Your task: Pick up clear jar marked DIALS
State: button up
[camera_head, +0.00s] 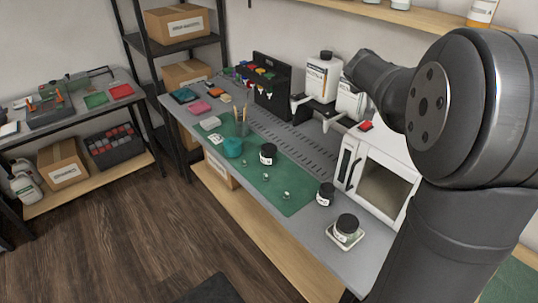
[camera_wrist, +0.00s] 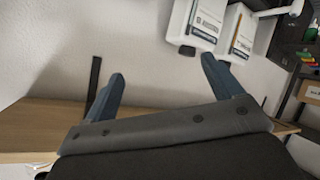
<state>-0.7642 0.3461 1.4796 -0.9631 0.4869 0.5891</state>
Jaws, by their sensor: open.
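Three small jars with black lids stand on the workbench in the head view. One jar (camera_head: 268,154) is on the green mat, one jar (camera_head: 325,194) is near the white cabinet, and one jar (camera_head: 346,228) sits on a small pale tray (camera_head: 335,241) at the near end. Their labels are too small to read, so I cannot tell which is marked DIALS. My gripper (camera_wrist: 161,66) is open and empty in the wrist view, its two blue-grey fingers apart, facing the wall. No jar shows in the wrist view.
The white cabinet (camera_head: 376,180) with a dark window stands beside the jars. White bottles (camera_head: 322,78) stand at the back. My arm covers the right side.

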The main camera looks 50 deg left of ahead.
jog(key=s+a+f+n+g+y, duration=0.35)
jog(key=s+a+g+y, duration=0.45)
jog(key=s+a, duration=1)
jog(key=t, duration=0.1)
send_near(270, 149)
jog(key=shift+n+y, duration=0.25)
jog(key=shift+y, duration=0.15)
jog(key=x, duration=0.6)
jog(key=shift+f, duration=0.1)
jog(key=x, duration=0.3)
jog(key=shift+w+a+f, duration=0.15)
jog(key=shift+f, duration=0.25)
jog(key=shift+w+a+f, duration=0.25)
jog(key=shift+a, duration=0.3)
jog(key=c, duration=1.1)
